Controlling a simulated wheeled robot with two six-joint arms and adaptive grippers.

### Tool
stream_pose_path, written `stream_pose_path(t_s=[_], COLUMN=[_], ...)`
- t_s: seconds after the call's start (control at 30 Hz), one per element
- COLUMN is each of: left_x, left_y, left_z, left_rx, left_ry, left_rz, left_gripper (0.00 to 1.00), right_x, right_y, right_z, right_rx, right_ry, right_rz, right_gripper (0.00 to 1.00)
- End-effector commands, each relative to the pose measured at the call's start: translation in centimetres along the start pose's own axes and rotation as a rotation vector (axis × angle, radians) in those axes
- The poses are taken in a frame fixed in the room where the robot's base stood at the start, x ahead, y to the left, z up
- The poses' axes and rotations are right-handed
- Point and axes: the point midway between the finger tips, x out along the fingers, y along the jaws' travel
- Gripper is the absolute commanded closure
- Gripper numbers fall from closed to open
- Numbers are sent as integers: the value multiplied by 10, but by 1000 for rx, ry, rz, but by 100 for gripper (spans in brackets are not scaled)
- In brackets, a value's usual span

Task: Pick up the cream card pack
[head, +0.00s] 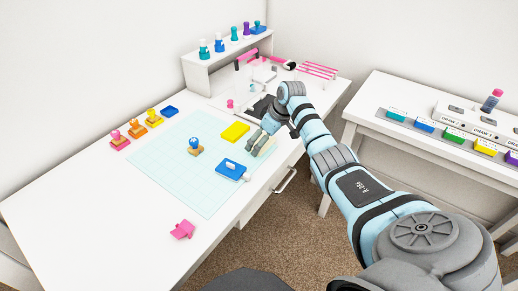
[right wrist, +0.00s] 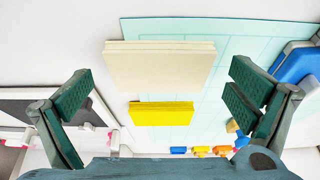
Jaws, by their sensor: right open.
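The cream card pack (right wrist: 158,70) is a flat pale block with visible layered edges. It lies on the white table, partly over the edge of the light blue mat (head: 170,165). In the head view the cream card pack (head: 267,146) shows beside my right gripper (head: 256,142) and is partly hidden by it. In the right wrist view my right gripper (right wrist: 163,90) is open, with one dark green finger on each side of the pack. Neither finger visibly touches it. My left gripper is not in view.
A yellow pack (head: 235,131) lies close to the cream one. A blue ink pad (head: 231,170) and a blue-topped stamp (head: 195,146) are nearby on the mat. A dark framed tray (head: 262,106) lies behind the gripper. The mat's front left is clear.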

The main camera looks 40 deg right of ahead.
Motion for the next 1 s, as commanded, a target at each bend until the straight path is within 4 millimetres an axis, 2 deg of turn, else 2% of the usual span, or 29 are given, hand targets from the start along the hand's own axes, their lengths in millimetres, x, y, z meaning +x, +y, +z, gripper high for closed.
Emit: stream_pose_path(t_s=[0.2,0.27,0.5,0.53,0.83,1.0], left_x=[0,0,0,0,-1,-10], left_y=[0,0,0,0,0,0], left_z=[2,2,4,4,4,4], left_rx=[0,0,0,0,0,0], left_ry=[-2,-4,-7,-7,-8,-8], left_rz=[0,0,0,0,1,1], left_gripper=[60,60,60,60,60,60], right_x=[2,2,2,2,-2,-25], right_y=[0,0,0,0,0,0], right_z=[0,0,-1,-1,-3,-13], right_rx=[0,0,-1,-1,-2,-3], right_ry=[0,0,0,0,1,4], right_rz=[0,0,0,0,0,2], right_gripper=[0,8,46,49,49,49])
